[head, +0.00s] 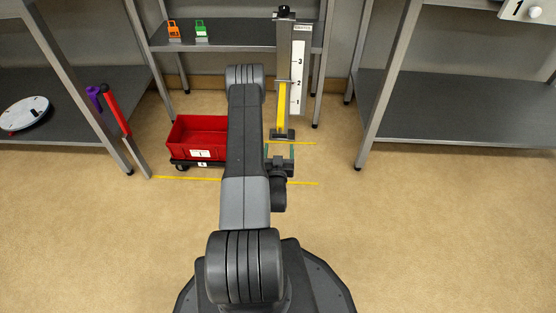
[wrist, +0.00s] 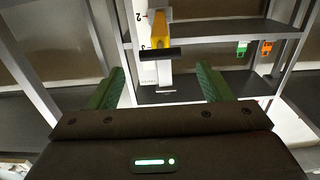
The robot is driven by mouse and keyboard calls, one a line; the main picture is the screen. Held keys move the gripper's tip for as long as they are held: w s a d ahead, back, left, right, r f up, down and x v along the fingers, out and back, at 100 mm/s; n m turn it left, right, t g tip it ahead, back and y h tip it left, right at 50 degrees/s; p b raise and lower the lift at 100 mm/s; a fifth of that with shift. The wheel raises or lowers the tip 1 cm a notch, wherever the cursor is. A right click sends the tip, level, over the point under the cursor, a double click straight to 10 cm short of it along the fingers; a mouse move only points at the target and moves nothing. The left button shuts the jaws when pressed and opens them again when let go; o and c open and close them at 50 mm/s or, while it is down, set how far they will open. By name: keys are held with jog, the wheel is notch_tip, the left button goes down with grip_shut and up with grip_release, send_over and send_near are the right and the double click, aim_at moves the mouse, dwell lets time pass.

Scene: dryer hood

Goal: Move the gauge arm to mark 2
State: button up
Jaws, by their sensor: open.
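The gauge (head: 299,70) is an upright post with a white scale marked 1, 2 and 3, at the front of the middle rack. Its yellow gauge arm (head: 281,106) ends in a black crossbar handle (head: 283,134). In the head view the arm's inner end appears near mark 2, but its exact reading is unclear. In the wrist view the scale looks upside down, and the handle (wrist: 162,53) lies ahead, between the finger directions. My gripper (head: 280,150) is open and empty, with green fingers. In the wrist view the gripper (wrist: 160,86) is apart from the handle.
A red bin (head: 199,137) on a wheeled base stands on the floor left of my arm. Orange (head: 174,30) and green (head: 201,30) tags are on the middle rack's shelf. Grey racks flank both sides. Yellow lines (head: 187,179) mark the floor; the front floor is clear.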

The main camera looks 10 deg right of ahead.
aim_at(280, 134)
jog(key=p+v, duration=0.1)
jog(key=v, duration=0.5)
jog(key=shift+s, duration=0.25)
jog(key=shift+w, duration=0.15)
jog(key=b+x, duration=0.3)
jog(key=x, duration=1)
jog(key=shift+w+d+f, duration=0.1)
jog(key=shift+w, duration=0.25)
jog(key=shift+s+f, duration=0.1)
jog(key=shift+f, duration=0.2)
